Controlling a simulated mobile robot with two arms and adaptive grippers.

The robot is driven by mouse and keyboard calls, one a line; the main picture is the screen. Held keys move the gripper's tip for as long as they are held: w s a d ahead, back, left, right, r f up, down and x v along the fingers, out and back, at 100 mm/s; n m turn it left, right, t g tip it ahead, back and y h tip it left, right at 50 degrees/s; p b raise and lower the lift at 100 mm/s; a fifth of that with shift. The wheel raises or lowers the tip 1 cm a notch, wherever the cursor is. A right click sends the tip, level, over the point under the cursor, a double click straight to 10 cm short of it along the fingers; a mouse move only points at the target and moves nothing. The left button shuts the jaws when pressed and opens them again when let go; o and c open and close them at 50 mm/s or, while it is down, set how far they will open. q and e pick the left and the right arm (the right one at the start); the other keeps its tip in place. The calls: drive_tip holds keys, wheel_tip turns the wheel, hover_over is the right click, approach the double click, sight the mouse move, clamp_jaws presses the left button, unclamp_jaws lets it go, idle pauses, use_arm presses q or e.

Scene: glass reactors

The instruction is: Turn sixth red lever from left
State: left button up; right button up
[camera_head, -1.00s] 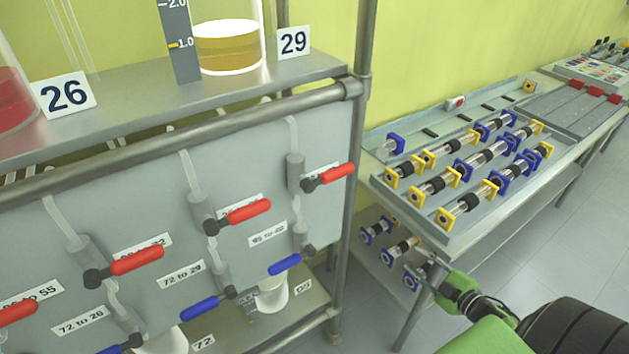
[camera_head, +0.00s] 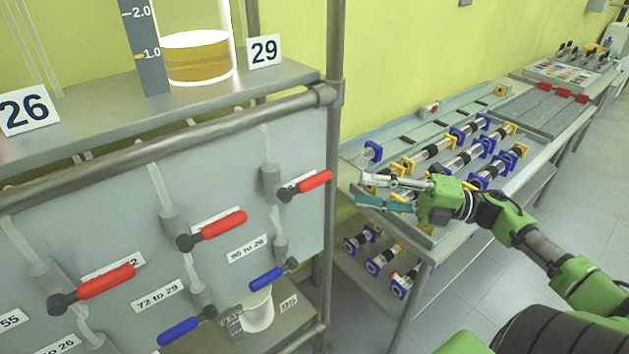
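Three red levers show on the grey panel: one at the lower left (camera_head: 92,288), one in the middle (camera_head: 212,231) and one at the right (camera_head: 305,185). All point right and slightly up. The panel's left part is out of the picture, so I cannot count the levers from the left. My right gripper (camera_head: 362,190) is open and empty, its two fingers pointing left. It is in front of the metal bench, to the right of the rightmost red lever and apart from it. My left gripper is not in view.
Blue levers (camera_head: 268,279) sit below the red ones. A metal post (camera_head: 333,150) stands between the panel and my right gripper. The bench tray (camera_head: 425,235) holds several yellow and blue framed tubes. Floor is clear at right.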

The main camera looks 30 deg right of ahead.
sight(322, 182)
drive_tip(key=p+x, duration=0.2)
drive_tip(key=x, duration=0.8)
drive_tip(key=shift+w+r, duration=0.1)
drive_tip(key=shift+r, duration=0.05)
drive_tip(key=shift+x, duration=0.8)
drive_tip(key=shift+f, duration=0.2)
clamp_jaws()
